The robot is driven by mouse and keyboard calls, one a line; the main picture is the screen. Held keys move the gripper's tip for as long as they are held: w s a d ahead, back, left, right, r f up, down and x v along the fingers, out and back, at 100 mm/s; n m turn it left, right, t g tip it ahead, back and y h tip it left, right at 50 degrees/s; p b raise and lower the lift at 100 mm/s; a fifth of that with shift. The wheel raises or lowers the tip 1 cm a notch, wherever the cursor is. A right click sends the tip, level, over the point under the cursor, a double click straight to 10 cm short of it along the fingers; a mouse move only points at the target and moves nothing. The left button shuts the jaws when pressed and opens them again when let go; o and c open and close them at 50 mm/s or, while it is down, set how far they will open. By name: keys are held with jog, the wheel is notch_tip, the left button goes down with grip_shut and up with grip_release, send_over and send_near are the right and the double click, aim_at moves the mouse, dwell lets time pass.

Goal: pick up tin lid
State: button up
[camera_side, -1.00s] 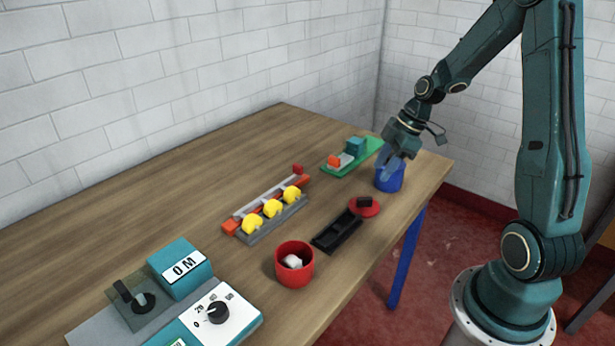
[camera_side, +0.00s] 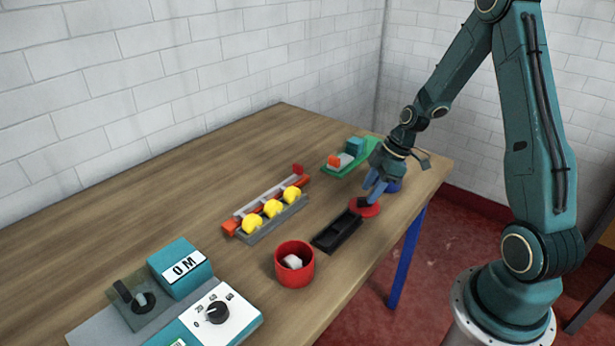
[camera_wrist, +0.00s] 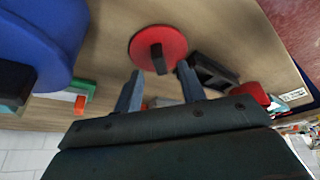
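The tin lid (camera_side: 365,210) is a flat red disc with a black grip bar on top, lying on the table beside the black tray. In the wrist view the lid (camera_wrist: 172,40) lies beyond my fingertips, its bar (camera_wrist: 158,58) roughly in line with the gap between them. My gripper (camera_side: 368,194) points down just over the lid and hides part of it in the side view. In the wrist view my gripper (camera_wrist: 157,78) has its two fingers apart with nothing between them. I cannot tell whether a finger touches the bar.
A blue cup (camera_side: 394,185) stands right behind my gripper, partly hidden. A black tray (camera_side: 337,232) lies left of the lid, and a red tin (camera_side: 294,272) holding something white stands nearer. A green holder (camera_side: 340,166) is behind. The table's right edge is close.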

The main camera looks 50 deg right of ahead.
aim_at(364, 203)
jog(key=shift+x, duration=1.15)
grip_shut()
